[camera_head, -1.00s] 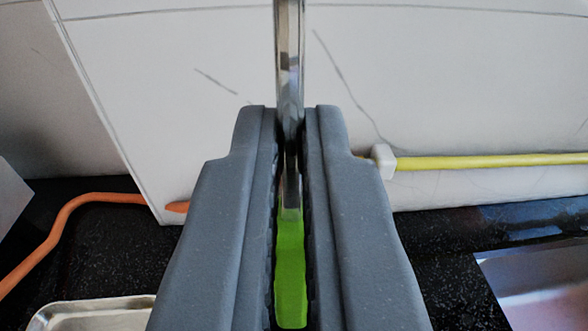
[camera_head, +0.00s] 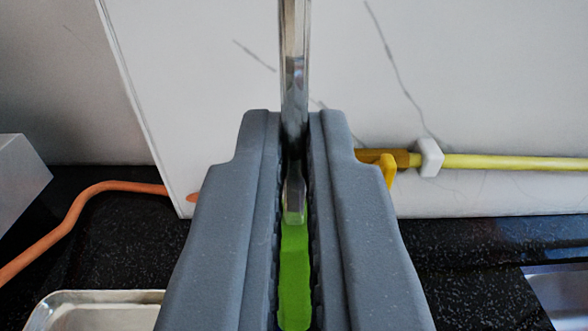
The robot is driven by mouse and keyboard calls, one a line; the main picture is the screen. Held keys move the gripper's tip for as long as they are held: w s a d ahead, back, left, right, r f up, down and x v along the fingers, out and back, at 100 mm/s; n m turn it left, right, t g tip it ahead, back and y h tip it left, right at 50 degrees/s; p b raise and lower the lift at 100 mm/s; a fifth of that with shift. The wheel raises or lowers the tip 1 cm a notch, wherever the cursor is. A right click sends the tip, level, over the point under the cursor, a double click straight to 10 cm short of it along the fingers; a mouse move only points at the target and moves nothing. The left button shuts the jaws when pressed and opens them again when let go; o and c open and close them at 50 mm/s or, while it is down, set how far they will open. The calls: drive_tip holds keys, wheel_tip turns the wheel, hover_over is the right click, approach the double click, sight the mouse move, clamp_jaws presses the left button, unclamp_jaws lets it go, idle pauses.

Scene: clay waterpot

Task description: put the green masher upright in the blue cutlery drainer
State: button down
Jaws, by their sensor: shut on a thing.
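The green masher (camera_head: 295,275) is between the two grey fingers of my gripper (camera_head: 295,150). Its green handle shows low between the fingers, and its metal shaft (camera_head: 295,50) runs up past the fingertips and out of the top of the picture. My gripper is shut on it. The masher's head is out of view. The blue cutlery drainer is not in view.
A white marbled wall panel (camera_head: 240,100) stands behind. A yellow pipe (camera_head: 510,162) with a white hexagonal fitting (camera_head: 428,157) runs along it at right. An orange hose (camera_head: 95,190) and metal tray (camera_head: 100,297) are at left on the black speckled counter (camera_head: 460,262). A metal sink edge (camera_head: 550,290) shows lower right.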

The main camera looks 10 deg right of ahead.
sight(296, 321)
drive_tip(key=shift+f+b, duration=1.65)
drive_tip(key=shift+f, duration=1.55)
drive_tip(key=shift+s+f+b, duration=0.15)
drive_tip(key=shift+f+b, duration=0.2)
drive_tip(key=shift+f, duration=0.4)
drive_tip(key=shift+s+f+b, duration=0.1)
drive_tip(key=shift+f+b, duration=0.2)
drive_tip(key=shift+f, duration=0.45)
drive_tip(key=shift+w+f, duration=0.5)
drive_tip(key=shift+f, duration=0.3)
drive_tip(key=shift+s+r, duration=0.45)
drive_tip(key=shift+r, duration=0.05)
drive_tip(key=shift+w+f, duration=0.1)
drive_tip(key=shift+w, duration=0.2)
drive_tip(key=shift+s, duration=0.1)
drive_tip(key=c, duration=1.6)
unclamp_jaws()
drive_tip(key=shift+r, duration=0.2)
drive_tip(key=shift+o, duration=0.4)
drive_tip(key=shift+f, duration=0.1)
